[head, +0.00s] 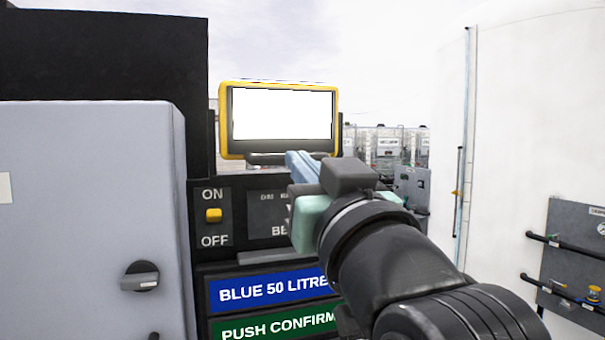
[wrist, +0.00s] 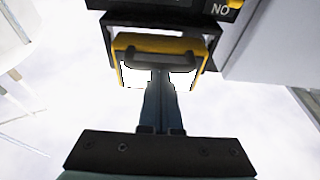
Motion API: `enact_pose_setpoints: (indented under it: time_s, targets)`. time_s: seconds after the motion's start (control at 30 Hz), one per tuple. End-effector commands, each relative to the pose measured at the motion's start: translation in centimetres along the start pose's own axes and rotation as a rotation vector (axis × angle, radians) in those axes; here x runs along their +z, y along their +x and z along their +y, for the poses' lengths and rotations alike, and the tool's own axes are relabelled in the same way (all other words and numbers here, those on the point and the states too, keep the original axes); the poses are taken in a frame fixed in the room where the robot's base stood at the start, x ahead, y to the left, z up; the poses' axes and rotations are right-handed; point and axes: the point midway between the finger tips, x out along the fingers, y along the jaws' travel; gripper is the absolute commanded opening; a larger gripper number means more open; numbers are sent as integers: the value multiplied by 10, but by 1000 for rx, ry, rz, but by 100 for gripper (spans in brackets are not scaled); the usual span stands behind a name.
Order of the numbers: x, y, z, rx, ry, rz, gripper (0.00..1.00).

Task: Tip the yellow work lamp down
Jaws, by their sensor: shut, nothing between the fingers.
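The yellow work lamp (head: 222,120) stands on top of the black control panel in the head view, its white lit face turned toward me. In the wrist view the lamp (wrist: 125,46) shows its yellow frame and part of its white face. My gripper (head: 292,156) is shut and empty, its blue fingers pointing at the lamp's lower edge. In the wrist view the fingertips (wrist: 160,72) overlap the lamp's lower edge. I cannot tell whether they touch it. My gripper hides part of the panel below the lamp.
A grey cabinet (head: 90,220) with a rotary knob (head: 140,276) stands at the left. Below the lamp are an ON/OFF switch (head: 213,215) and a blue label (head: 265,290). A large white tank (head: 530,130) stands at the right. Open sky lies above the lamp.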

Motion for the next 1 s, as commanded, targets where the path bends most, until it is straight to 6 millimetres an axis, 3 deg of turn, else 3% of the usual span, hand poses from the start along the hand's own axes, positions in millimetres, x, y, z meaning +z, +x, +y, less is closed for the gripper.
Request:
enact_pose_setpoints:
  time_s: [0.37,0.7,1.0]
  targets:
    - [21,1,0,-2,0,91,0]
    - [49,9,0,-5,-1,302,0]
    - [60,19,0,-6,-6,446,0]
